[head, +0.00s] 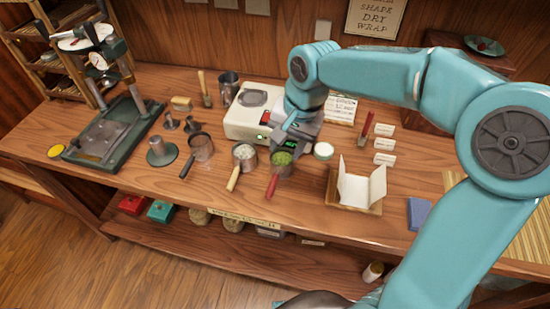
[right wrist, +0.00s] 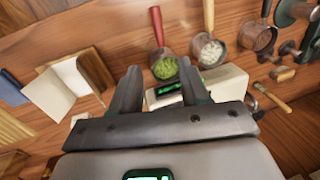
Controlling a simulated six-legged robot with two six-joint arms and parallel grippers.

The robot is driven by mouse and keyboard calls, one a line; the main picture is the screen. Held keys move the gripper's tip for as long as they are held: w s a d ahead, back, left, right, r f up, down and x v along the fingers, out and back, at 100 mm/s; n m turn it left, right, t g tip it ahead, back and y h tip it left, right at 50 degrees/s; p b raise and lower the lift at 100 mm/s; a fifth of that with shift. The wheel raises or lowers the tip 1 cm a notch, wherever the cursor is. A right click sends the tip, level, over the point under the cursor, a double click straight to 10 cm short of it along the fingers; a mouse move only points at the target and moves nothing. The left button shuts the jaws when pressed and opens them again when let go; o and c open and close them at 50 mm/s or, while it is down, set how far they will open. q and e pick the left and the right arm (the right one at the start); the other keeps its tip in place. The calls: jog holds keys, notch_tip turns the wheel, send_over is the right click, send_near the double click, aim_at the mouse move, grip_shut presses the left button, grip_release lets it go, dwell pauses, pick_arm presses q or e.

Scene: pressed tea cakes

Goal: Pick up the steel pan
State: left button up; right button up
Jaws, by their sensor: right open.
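Three small steel pans with handles stand in a row on the bench: one with a dark handle (head: 201,146), a cream-handled one with white contents (head: 244,152), and a red-handled one with green contents (head: 282,159). I cannot tell which one the task names. The red-handled one also shows in the right wrist view (right wrist: 164,66), beyond the fingertips. My right gripper (head: 288,138) hangs beside the cream scale, just behind the red-handled pan. Its fingers are apart and empty in the right wrist view (right wrist: 160,84). My left gripper is out of view.
The cream scale (head: 240,122) has a round dark plate on top. A steel mug (head: 228,84) stands behind it. A press (head: 108,135) stands left. The bench front is mostly clear.

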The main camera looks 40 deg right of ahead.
send_near(274, 181)
jog(key=f, duration=0.5)
jog(key=shift+w+a, duration=0.25)
jog(key=shift+a, duration=0.1)
jog(key=shift+w+f, duration=0.2)
jog(key=shift+f, duration=0.1)
jog(key=f, duration=0.4)
jog(key=shift+w+a+f+p, duration=0.2)
jog(key=shift+w+a+p, duration=0.05)
jog(key=shift+p, duration=0.05)
jog(key=shift+w+f, duration=0.25)
jog(key=shift+f, duration=0.2)
jog(key=shift+s+r, duration=0.1)
jog(key=shift+s, duration=0.05)
jog(key=shift+c, duration=0.5)
grip_shut()
